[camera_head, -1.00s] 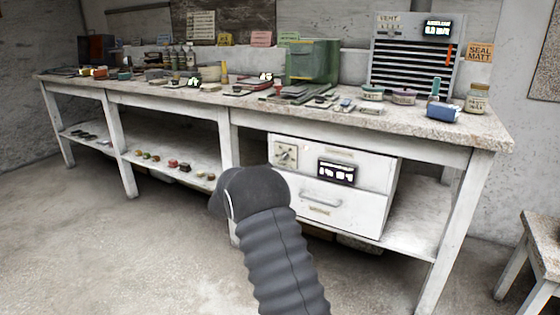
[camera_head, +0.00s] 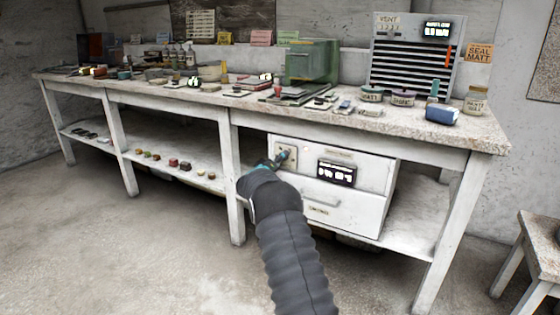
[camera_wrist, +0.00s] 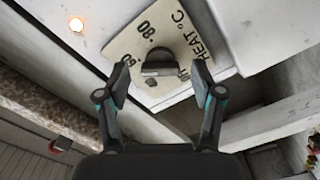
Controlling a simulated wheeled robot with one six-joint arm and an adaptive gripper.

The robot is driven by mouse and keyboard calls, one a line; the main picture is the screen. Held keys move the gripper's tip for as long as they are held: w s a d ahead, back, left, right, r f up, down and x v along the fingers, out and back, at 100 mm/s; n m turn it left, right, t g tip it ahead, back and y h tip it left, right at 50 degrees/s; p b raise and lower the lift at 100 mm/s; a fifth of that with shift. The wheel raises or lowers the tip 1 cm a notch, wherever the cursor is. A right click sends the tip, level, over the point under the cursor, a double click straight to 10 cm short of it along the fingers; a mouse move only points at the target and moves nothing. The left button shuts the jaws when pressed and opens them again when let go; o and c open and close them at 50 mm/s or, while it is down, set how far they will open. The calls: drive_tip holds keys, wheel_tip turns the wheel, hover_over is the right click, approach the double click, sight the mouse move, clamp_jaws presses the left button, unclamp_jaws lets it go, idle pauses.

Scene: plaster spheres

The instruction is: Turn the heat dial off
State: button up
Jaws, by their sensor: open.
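The heat dial (camera_wrist: 158,65) is a dark knob on a cream plate (camera_wrist: 135,48) in the wrist view. The plate reads "HEAT °C", with 60 and 80 legible; the knob's exact setting cannot be told. My gripper (camera_wrist: 160,82) is open, its two fingers either side of the knob in the picture, with gaps visible and nothing held. In the head view my gripper (camera_head: 280,160) is at the front of the white cabinet (camera_head: 365,202) under the bench and covers part of the dial plate.
A small glowing lamp (camera_wrist: 76,24) sits beside the plate. A lit display (camera_head: 337,173) is right of the dial, with a drawer handle (camera_head: 320,202) below. The bench top (camera_head: 400,120) overhangs above; a bench leg (camera_head: 235,190) stands left. The floor in front is clear.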

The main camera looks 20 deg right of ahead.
drive_tip(key=c, duration=1.1)
drive_tip(key=shift+c, duration=0.2)
drive_tip(key=shift+f+b, duration=0.15)
drive_tip(key=shift+b, duration=0.25)
